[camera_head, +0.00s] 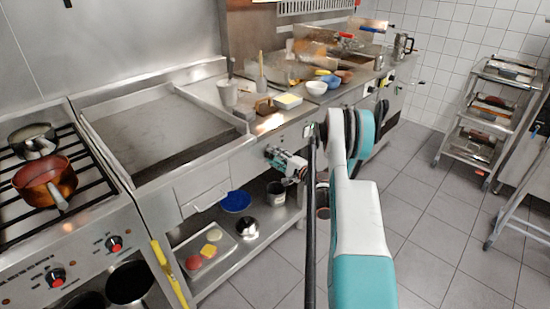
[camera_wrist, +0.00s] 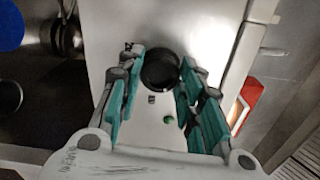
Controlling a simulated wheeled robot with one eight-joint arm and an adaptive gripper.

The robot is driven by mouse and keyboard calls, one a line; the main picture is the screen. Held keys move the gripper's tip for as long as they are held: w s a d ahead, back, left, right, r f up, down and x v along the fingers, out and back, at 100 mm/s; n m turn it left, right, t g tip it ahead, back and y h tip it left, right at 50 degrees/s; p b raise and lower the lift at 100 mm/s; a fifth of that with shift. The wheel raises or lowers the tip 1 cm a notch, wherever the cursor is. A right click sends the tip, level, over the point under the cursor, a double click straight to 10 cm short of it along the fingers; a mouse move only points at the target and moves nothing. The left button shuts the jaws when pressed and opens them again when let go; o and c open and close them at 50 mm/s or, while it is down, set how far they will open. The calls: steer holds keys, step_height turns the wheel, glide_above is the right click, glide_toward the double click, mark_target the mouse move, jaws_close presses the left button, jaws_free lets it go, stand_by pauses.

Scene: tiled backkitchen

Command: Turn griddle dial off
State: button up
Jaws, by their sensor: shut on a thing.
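The griddle (camera_head: 165,130) is a flat grey plate set in the steel counter at the left. My gripper (camera_head: 270,153) is at the front panel, right of the griddle's drawer. In the wrist view, a round black dial (camera_wrist: 160,70) sits on the pale front panel. A green light and a small dark mark show beside it. The teal fingers of my gripper (camera_wrist: 161,62) are on either side of the dial, shut on it. The dial's pointer cannot be made out, and in the head view my gripper hides the dial.
A stove with a copper pot (camera_head: 46,182) stands at the left. A lower shelf holds a blue plate (camera_head: 236,201) and a tray (camera_head: 205,247) of food. Bowls and containers stand on the counter. The tiled floor (camera_head: 445,225) at right is clear, with a rack (camera_head: 490,115) beyond.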

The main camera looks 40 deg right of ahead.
steer(key=n, duration=0.6)
steer(key=shift+f+n, duration=0.1)
steer(key=shift+n, duration=0.2)
steer(key=n, duration=0.6)
stand_by(0.4)
steer(key=o, duration=1.1)
steer(key=shift+c, duration=0.2)
steer(key=shift+s, duration=0.1)
steer(key=s, duration=0.7)
steer(key=shift+s+d, duration=0.2)
steer(key=shift+d, duration=0.05)
